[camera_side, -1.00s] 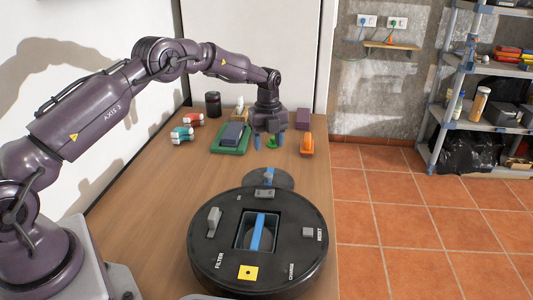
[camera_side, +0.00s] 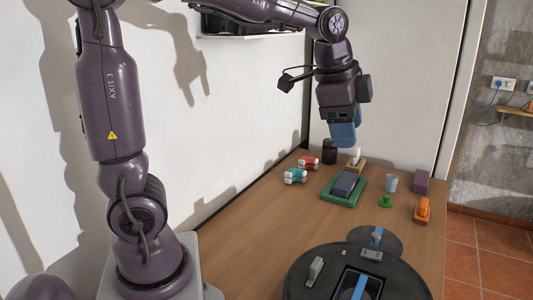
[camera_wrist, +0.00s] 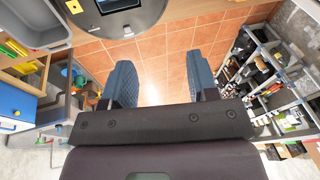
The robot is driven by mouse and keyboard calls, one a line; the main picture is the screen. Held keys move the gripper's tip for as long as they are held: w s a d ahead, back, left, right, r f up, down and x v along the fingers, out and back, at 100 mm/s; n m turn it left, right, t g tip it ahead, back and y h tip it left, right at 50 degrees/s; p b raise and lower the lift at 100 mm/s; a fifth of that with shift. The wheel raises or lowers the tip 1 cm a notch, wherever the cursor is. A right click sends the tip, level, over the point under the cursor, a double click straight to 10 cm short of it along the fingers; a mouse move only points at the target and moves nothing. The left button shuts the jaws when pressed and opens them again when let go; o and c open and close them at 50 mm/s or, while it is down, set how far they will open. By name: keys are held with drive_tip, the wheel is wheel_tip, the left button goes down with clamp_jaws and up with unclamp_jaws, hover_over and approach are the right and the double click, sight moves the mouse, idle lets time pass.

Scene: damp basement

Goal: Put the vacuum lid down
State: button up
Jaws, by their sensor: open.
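The round black vacuum (camera_side: 315,282) is on the wooden table, cut off by the bottom of the side view; part of it shows at the top of the wrist view (camera_wrist: 142,20). Its bay is open, with a blue bar (camera_side: 360,287) inside. The dark, rounded lid (camera_side: 391,243), with a blue grip (camera_side: 376,235), is at the vacuum's far edge; I cannot tell whether it touches the table. My gripper (camera_side: 343,134) is raised well above the far part of the table, away from the lid. Its fingers are apart and empty in the wrist view (camera_wrist: 161,88).
A green tray (camera_side: 331,200) with a blue-grey block, red and teal pieces, a dark jar (camera_side: 329,151), a grey cylinder (camera_side: 391,183), a green knob (camera_side: 385,201), a purple block (camera_side: 422,181) and an orange object (camera_side: 422,210) stand at the back.

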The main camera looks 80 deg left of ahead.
drive_tip(key=s+d+f+n+t, duration=0.2)
drive_tip(key=s+n, duration=0.5)
drive_tip(key=s, duration=0.8)
drive_tip(key=shift+d+f+n+h, duration=0.2)
drive_tip(key=shift+d+n+h, duration=0.1)
drive_tip(key=shift+d+n, duration=0.1)
